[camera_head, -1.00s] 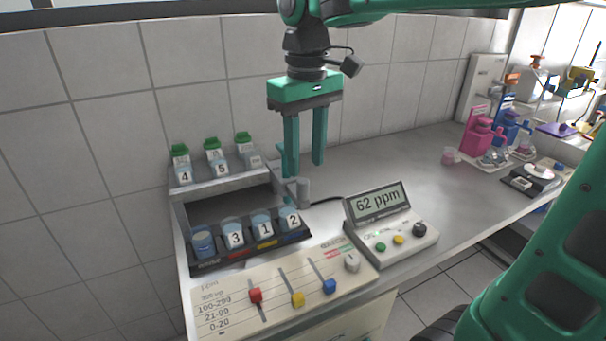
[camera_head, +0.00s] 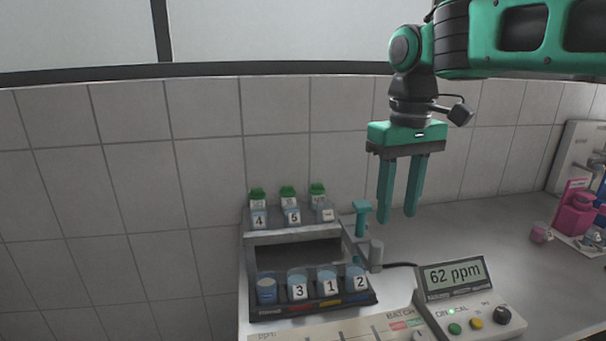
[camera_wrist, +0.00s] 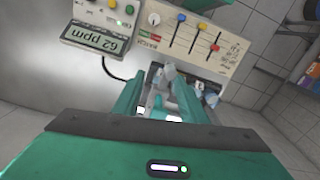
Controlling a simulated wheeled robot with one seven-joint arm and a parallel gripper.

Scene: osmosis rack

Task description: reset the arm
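My gripper (camera_head: 398,218) hangs fingers down in the head view, above the counter and to the right of the rack. Its two green fingers are apart with nothing between them. The wrist view shows the fingers (camera_wrist: 158,95) pointing toward the rack and panel below. The rack (camera_head: 252,240) holds several cups in front, with labels 3, 1 and 2 showing. On its upper shelf stand green-capped bottles, with 4 and 5 readable. A green tap (camera_head: 362,218) stands at the rack's right side, left of my fingers and apart from them in the picture.
The meter (camera_head: 455,275) reads 62 ppm at the front right, and also shows in the wrist view (camera_wrist: 95,38). A slider panel (camera_head: 330,331) lies in front of the rack. Pink equipment (camera_head: 575,212) stands far right. The counter behind the meter is clear.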

